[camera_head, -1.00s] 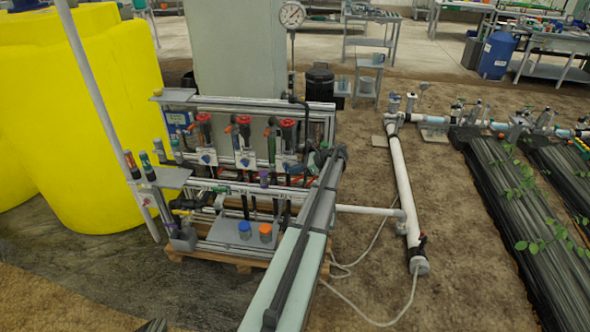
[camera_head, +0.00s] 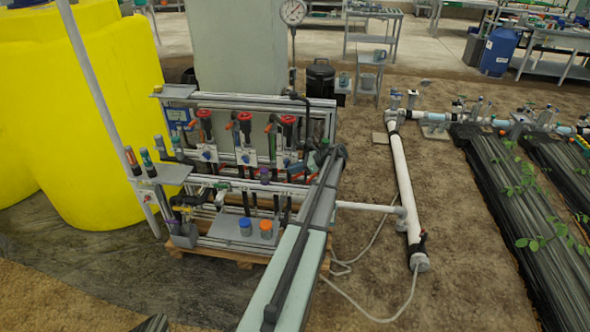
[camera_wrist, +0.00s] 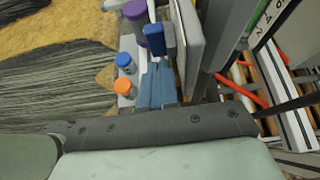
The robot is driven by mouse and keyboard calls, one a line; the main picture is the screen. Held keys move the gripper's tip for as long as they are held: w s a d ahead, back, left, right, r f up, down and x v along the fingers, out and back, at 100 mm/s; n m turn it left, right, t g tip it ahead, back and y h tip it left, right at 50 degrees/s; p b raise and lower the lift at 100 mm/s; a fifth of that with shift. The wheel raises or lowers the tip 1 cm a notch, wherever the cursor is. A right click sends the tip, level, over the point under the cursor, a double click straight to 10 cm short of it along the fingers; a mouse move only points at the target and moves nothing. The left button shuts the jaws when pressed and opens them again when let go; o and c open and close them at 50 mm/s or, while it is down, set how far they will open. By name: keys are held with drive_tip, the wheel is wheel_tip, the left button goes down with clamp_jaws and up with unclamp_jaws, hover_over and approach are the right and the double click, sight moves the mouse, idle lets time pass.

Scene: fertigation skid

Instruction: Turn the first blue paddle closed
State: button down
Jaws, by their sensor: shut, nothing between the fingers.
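Three small blue paddles sit on white plates along the skid's front rail in the head view: the left one (camera_head: 207,155), the middle one (camera_head: 246,157) and the right one (camera_head: 283,162). They are too small to tell how each is turned. In the wrist view a blue paddle (camera_wrist: 154,39) stands before a white plate (camera_wrist: 188,48). My gripper (camera_head: 312,161) is at the skid's right end, close to the right paddle and apart from the left one. It is shut and empty. Its fingertips are hard to make out among the pipes.
A blue-capped bottle (camera_head: 245,226) and an orange-capped bottle (camera_head: 265,229) stand on a low grey shelf. Red-topped valves (camera_head: 204,114) rise behind the paddles. A yellow tank (camera_head: 100,120) stands left.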

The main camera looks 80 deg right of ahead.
drive_tip(key=shift+r, duration=0.2)
drive_tip(key=shift+r, duration=0.65)
drive_tip(key=s+f, duration=0.1)
drive_tip(key=s, duration=1.3)
drive_tip(key=shift+f, duration=0.1)
